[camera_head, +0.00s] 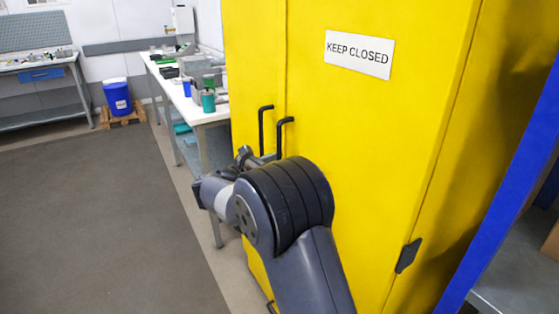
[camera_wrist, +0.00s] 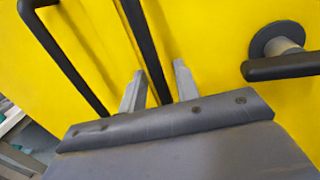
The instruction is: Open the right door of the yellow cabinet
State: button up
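The yellow cabinet (camera_head: 258,60) stands closed in the head view, its two doors meeting at a vertical seam. The right door (camera_head: 350,130) carries a "KEEP CLOSED" sign and a black bar handle (camera_head: 283,135). The left door's black handle (camera_head: 262,130) is beside it. My gripper (camera_head: 256,158) is at the handles' lower part, partly hidden by my arm. In the wrist view my gripper (camera_wrist: 159,85) has its fingers apart. A dark upright bar (camera_wrist: 145,50) runs between them. I cannot tell whether they touch it. Another black handle (camera_wrist: 70,65) is to the left.
A black lever on a round grey base (camera_wrist: 275,40) sits at right in the wrist view. A blue post (camera_head: 505,190) and a shelf stand right of the cabinet. A white workbench (camera_head: 180,88) stands behind left. The grey floor (camera_head: 90,220) at left is clear.

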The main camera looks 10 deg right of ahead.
jog(key=shift+w+d, duration=0.1)
jog(key=shift+d, duration=0.05)
grip_shut()
dwell(0.5)
